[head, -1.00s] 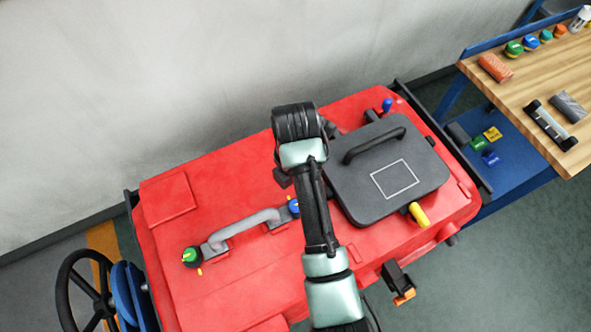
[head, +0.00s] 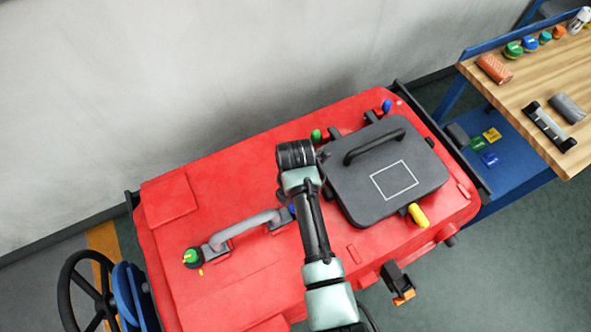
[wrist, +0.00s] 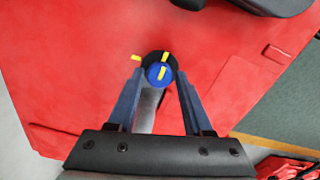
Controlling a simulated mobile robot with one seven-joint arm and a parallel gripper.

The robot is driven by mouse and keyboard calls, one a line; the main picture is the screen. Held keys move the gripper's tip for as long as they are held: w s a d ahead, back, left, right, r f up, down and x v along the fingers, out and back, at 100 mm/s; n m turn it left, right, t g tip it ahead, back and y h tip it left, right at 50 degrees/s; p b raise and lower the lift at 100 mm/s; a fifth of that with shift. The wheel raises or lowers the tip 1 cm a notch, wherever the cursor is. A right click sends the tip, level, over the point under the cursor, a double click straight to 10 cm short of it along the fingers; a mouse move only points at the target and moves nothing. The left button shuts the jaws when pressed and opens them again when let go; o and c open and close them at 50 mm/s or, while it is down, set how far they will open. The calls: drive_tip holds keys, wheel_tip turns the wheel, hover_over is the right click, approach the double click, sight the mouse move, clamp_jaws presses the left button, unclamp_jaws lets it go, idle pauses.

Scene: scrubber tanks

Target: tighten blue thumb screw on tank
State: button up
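The blue thumb screw (wrist: 159,75) sits on a black round base on the red tank (wrist: 70,60). It carries a yellow mark, and another yellow mark is on the base just above it. A third short yellow mark lies on the tank to the left. In the head view the blue thumb screw (head: 292,209) is partly hidden by my arm, at the right end of the grey handle. My gripper (wrist: 159,74) is open above the screw, one finger on each side, with the screw between the fingertips. Contact is not visible.
The grey handle (head: 240,228) runs left from the blue screw to a green knob (head: 192,257). A dark lid (head: 365,200) with a black handle lies to the right, with a yellow knob (head: 418,215) at its edge. A workbench (head: 540,80) stands far right.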

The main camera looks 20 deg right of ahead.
clamp_jaws()
drive_tip(key=shift+m, duration=0.3)
